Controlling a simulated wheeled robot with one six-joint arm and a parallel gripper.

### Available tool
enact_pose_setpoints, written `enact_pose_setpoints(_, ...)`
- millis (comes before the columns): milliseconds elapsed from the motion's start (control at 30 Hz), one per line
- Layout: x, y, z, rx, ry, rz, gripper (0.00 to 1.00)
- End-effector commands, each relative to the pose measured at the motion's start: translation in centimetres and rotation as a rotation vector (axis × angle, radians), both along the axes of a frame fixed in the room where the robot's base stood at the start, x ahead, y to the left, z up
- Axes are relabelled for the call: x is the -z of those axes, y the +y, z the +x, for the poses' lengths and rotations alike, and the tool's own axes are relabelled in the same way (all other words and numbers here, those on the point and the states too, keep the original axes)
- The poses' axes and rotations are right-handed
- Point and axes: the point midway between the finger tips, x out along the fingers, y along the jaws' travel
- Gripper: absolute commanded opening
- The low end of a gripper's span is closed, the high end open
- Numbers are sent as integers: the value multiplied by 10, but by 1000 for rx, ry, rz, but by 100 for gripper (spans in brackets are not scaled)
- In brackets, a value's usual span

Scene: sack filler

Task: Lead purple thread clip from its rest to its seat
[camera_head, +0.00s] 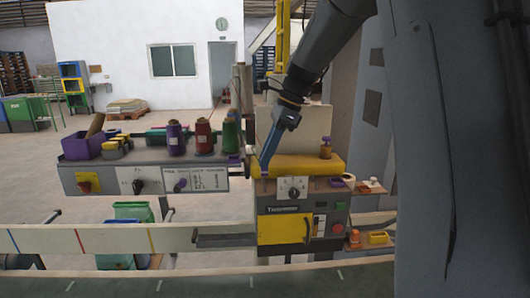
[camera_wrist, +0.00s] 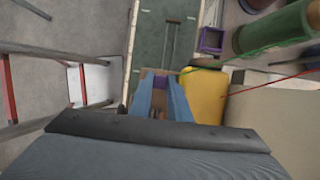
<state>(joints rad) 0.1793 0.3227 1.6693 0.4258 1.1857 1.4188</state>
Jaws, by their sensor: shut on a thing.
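My gripper (camera_head: 266,166) points down at the left front end of the yellow sewing head, above the grey panel with the dial. In the wrist view the blue fingers of my gripper (camera_wrist: 162,84) are shut on a small purple piece, the purple thread clip (camera_wrist: 160,82), at their tips. In the head view the clip is too small to make out clearly at the fingertips. A purple open frame (camera_wrist: 211,40) shows above right of the fingers in the wrist view. I cannot tell which part is the seat.
The yellow sewing head (camera_head: 312,164) is close on the right of the fingers. Thread spools, purple (camera_head: 175,139), red (camera_head: 204,137) and green (camera_head: 231,132), stand on the grey shelf to the left. Green and red threads cross the wrist view. A conveyor (camera_head: 120,240) runs below.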

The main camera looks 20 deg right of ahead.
Motion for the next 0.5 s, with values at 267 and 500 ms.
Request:
enact_pose_setpoints(267,19,0,0,0,1,0,0)
enact_pose_setpoints(500,30,0,0,-1,2,0,0)
